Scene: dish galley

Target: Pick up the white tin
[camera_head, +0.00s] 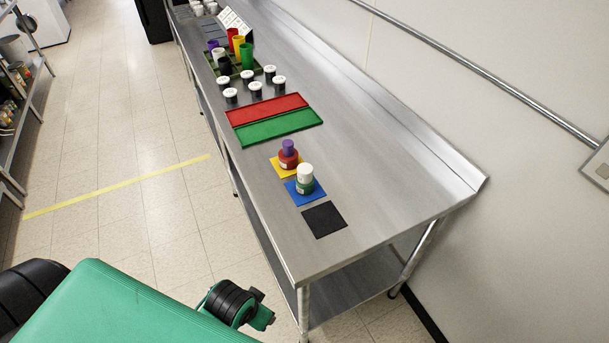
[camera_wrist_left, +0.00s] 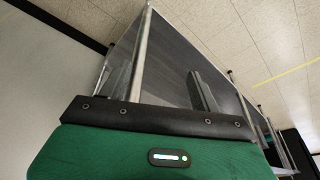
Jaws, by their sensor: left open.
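The white tin (camera_head: 306,171) sits upright on top of a green tin (camera_head: 305,186) on a blue square mat (camera_head: 318,196), near the front end of the steel counter. My left gripper (camera_wrist_left: 161,74) shows in the left wrist view with its two fingers apart and nothing between them. Part of my left arm shows at the bottom of the head view, beside the counter's near end and well apart from the white tin. The gripper's fingers cannot be made out there. The tin cannot be made out in the wrist view. My right gripper is in neither view.
A purple piece (camera_head: 288,147) stands on a red tin (camera_head: 289,160) on a yellow mat (camera_head: 277,169) just behind. A black mat (camera_head: 324,219) lies bare in front. Red (camera_head: 266,109) and green (camera_head: 278,126) trays, several dark jars and coloured cups stand farther back. The counter's right side is clear.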

